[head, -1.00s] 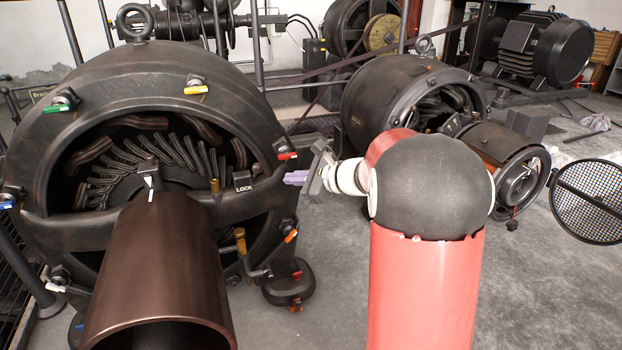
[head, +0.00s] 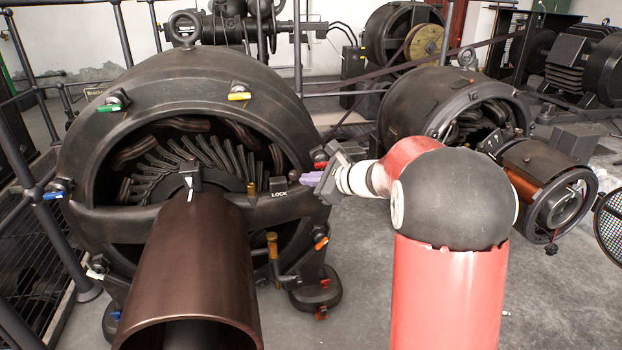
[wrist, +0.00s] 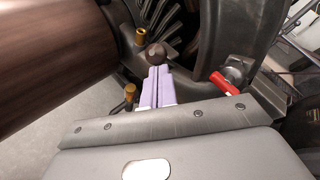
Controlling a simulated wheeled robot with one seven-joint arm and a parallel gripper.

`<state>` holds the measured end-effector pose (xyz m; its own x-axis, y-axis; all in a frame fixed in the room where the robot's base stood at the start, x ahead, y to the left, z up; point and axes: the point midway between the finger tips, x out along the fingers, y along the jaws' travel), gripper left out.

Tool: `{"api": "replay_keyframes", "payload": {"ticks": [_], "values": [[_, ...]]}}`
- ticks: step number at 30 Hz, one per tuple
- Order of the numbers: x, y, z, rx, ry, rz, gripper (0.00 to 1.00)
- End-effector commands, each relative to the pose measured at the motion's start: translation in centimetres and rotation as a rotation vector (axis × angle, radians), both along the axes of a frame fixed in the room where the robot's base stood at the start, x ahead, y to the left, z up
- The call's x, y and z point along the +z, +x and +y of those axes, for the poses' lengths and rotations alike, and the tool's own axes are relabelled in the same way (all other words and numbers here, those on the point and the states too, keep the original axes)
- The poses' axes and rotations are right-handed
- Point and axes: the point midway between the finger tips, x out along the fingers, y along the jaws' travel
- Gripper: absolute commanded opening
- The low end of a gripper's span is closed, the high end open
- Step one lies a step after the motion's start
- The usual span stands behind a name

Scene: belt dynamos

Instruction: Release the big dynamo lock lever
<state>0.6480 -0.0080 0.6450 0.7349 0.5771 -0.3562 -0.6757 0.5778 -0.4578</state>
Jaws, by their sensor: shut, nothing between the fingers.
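The big dynamo (head: 95,165) fills the left of the head view, with a LOCK label (head: 279,194) on its right crossbar. A dark round knob (head: 293,176) sits just right of the label and looks like the lock lever's end; its shaft is hard to make out. My gripper (head: 303,178) has pale purple fingers, shut and empty, pointing left at the knob. In the wrist view the knob (wrist: 156,54) is straight ahead of the shut fingertips (wrist: 157,70). I cannot tell whether they touch it.
A red-handled clamp (wrist: 222,83) is right of my fingers. A brass post (wrist: 140,37) stands beyond them, left of the knob. The large brown shaft (head: 190,265) projects from the dynamo. A smaller dynamo (head: 425,105) stands behind my arm.

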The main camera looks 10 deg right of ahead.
Motion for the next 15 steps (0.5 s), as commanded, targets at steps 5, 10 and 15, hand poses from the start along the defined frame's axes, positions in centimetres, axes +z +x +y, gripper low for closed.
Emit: {"api": "replay_keyframes", "payload": {"ticks": [5,10,15], "values": [[0.6,0.3,0.0,0.001,0.000,0.033,0.00],[0.9,0.5,0.0,0.000,0.000,0.057,0.00],[1.6,0.9,0.0,0.000,-0.001,0.102,0.00]]}}
